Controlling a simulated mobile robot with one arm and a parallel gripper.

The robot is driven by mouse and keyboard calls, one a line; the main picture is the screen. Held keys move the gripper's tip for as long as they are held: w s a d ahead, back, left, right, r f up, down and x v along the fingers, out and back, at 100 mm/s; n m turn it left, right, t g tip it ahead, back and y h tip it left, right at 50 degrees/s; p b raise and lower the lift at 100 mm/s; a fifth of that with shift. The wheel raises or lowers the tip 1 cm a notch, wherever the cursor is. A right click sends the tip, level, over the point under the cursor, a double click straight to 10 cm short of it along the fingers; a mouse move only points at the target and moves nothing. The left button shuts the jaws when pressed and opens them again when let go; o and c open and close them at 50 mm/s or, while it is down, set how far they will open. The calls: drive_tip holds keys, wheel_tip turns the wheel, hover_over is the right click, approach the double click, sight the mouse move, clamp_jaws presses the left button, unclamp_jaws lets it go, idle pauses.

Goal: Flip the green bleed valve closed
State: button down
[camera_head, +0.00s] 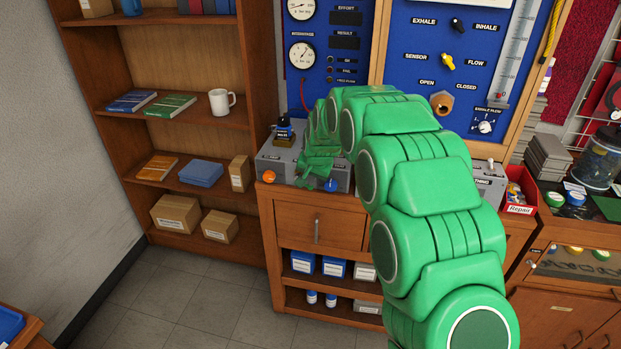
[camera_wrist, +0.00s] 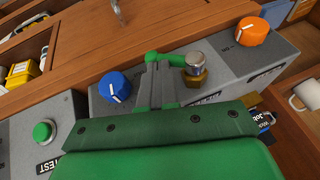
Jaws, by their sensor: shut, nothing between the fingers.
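The bleed valve in the wrist view has a brass body (camera_wrist: 194,77) with a silver cap and a green lever (camera_wrist: 166,58). The lever extends left from the valve, along the grey box. My gripper (camera_wrist: 158,72) is shut and empty, its grey fingertips right at the lever, to the left of the brass body. I cannot tell whether they touch it. In the head view my gripper (camera_head: 316,165) is low over the grey box, and I cannot make out the valve there.
A blue knob (camera_wrist: 114,87) sits left of my fingers and an orange knob (camera_wrist: 252,31) to the right on the same box. A green button (camera_wrist: 43,132) is further left. A wooden bookshelf (camera_head: 190,132) stands left of the bench, with clear floor (camera_head: 180,300) before it.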

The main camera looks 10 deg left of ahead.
sight(310, 188)
drive_tip(key=shift+d+f+y, duration=0.1)
drive_tip(key=shift+f+y, duration=0.3)
drive_tip(key=shift+y, duration=0.6)
idle(0.5)
drive_tip(key=shift+f, duration=0.3)
idle(0.5)
drive_tip(key=shift+f+m+y, duration=0.3)
drive_tip(key=shift+m+y, duration=0.2)
drive_tip(key=shift+y, duration=0.9)
drive_tip(key=shift+f, duration=0.25)
drive_tip(key=shift+a+f, duration=0.2)
drive_tip(key=shift+f, duration=0.5)
drive_tip(key=shift+a+f, duration=0.15)
drive_tip(key=shift+f, duration=0.1)
idle(0.5)
idle(0.7)
